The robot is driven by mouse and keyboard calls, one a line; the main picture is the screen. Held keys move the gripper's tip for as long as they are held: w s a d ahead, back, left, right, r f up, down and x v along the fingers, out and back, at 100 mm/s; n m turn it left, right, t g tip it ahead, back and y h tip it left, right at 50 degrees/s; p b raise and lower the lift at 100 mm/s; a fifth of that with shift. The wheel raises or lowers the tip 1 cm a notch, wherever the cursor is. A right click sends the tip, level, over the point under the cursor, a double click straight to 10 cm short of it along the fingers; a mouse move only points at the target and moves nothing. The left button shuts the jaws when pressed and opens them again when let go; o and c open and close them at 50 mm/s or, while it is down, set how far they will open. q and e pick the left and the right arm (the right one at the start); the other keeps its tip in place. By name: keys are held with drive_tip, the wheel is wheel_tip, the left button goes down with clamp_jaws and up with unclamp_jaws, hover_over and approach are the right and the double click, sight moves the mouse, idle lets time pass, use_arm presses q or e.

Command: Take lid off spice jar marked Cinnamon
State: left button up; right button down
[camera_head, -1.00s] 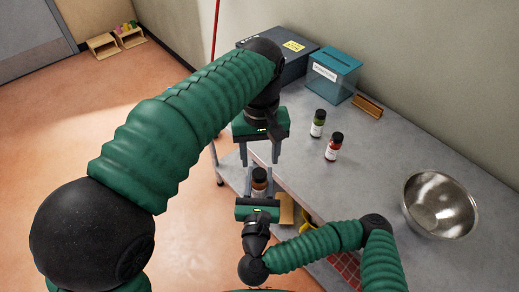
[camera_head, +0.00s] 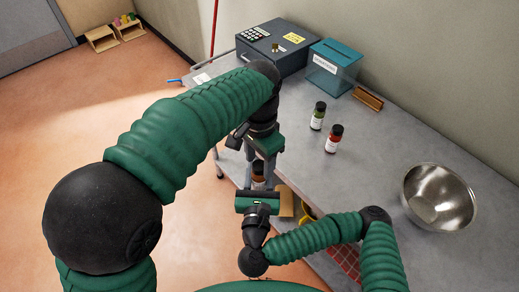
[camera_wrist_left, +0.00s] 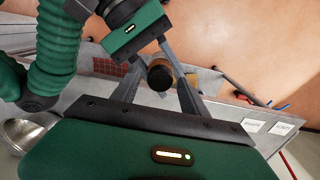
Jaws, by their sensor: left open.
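A small spice jar (camera_head: 258,172) with brown contents stands roughly upright off the counter's near edge, in my right gripper (camera_head: 257,192); its label is too small to read. My left gripper (camera_head: 258,180) points down from above, open, its fingers on either side of the jar's top. In the left wrist view the jar's round brown-and-dark lid (camera_wrist_left: 160,74) shows between the left fingers, with gaps beside it. My right gripper's green body (camera_wrist_left: 137,32) is just beyond it, and its fingertips are mostly hidden.
A green-content jar (camera_head: 318,115) and a red-content jar (camera_head: 334,138) stand on the grey counter (camera_head: 375,165). A metal bowl (camera_head: 438,197) is at right. A teal box (camera_head: 334,67), a dark keypad box (camera_head: 275,45) and a wooden block (camera_head: 367,98) are at the back.

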use_arm(q)
drive_tip(key=shift+f, duration=0.1)
clamp_jaws()
drive_tip(key=n, duration=0.6)
drive_tip(key=shift+n, duration=0.4)
idle(0.4)
drive_tip(key=shift+r, duration=1.15)
